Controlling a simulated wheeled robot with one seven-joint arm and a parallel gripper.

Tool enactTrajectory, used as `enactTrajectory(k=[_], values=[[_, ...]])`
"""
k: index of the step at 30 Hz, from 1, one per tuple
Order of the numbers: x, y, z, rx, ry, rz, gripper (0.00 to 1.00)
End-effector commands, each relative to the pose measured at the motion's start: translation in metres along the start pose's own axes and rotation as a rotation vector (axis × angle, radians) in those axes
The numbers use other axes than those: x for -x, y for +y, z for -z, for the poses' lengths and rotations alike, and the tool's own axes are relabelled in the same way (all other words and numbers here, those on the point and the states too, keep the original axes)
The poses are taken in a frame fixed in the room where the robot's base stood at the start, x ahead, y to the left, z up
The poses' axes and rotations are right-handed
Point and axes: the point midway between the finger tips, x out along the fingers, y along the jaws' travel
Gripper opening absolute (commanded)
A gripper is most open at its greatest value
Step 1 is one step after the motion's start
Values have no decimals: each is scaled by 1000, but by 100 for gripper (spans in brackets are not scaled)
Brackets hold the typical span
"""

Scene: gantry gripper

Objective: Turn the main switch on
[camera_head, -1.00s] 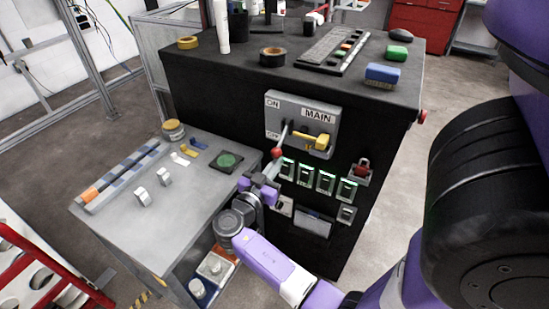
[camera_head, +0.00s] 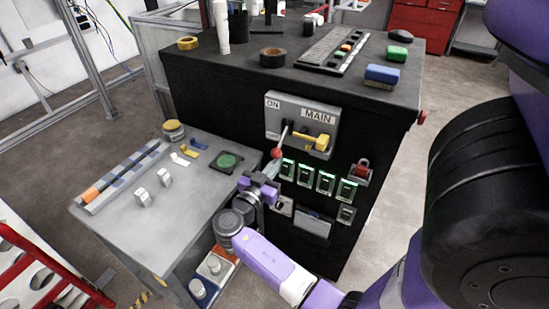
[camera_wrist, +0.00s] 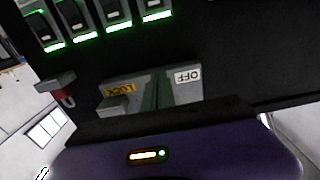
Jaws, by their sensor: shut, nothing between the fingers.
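The main switch (camera_head: 325,117) is a grey box labelled MAIN on the front of the black cabinet. ON is marked at its upper left and a second label sits lower down. Its grey lever hangs down at the left and ends in a red knob (camera_head: 277,153). A yellow handle (camera_head: 320,141) sits on its right side. My gripper (camera_head: 271,167) is shut and empty, with its tips just below the red knob; whether they touch it I cannot tell.
Green-lit switches (camera_head: 325,182) sit below and right of the knob; they also show in the wrist view (camera_wrist: 118,17). An OFF-labelled unit (camera_wrist: 186,88) is close there. A red padlock (camera_head: 363,165) hangs at the right. A grey side table (camera_head: 125,222) stands at the left.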

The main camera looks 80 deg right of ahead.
Motion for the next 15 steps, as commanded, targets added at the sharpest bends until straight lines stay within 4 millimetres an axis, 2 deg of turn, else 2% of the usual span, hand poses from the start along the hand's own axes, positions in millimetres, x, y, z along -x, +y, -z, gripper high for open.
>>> enactTrajectory(k=[15], values=[[0, 0, 37, -2, 2, -1, 0]])
